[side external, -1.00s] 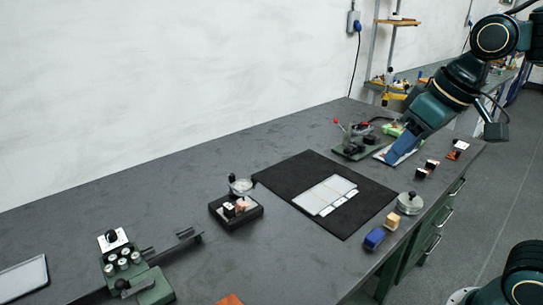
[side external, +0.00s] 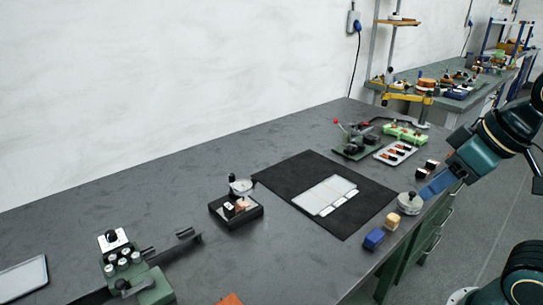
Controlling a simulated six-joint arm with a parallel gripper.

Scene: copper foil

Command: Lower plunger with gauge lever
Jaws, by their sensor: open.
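A small gauge stand with a round pale dial (side external: 242,186) and a dark knob above it rises from a black base (side external: 250,216) near the middle of the table. A copper-coloured piece and a small white-and-black part sit on the base; the plunger and lever are too small to tell apart. My gripper (side external: 426,193), with blue fingers, is at the table's right edge, far to the right of the gauge. It is open, and its fingertips appear close to a round metal-lidded pot (side external: 409,203); I cannot tell whether they touch.
A black mat (side external: 285,178) with white cards (side external: 326,195) lies between gauge and gripper. Blue (side external: 374,239) and tan (side external: 392,221) blocks sit at the front edge. Behind are a red-knobbed tool (side external: 352,140) and a tray (side external: 395,153). A green fixture (side external: 125,262) stands front left.

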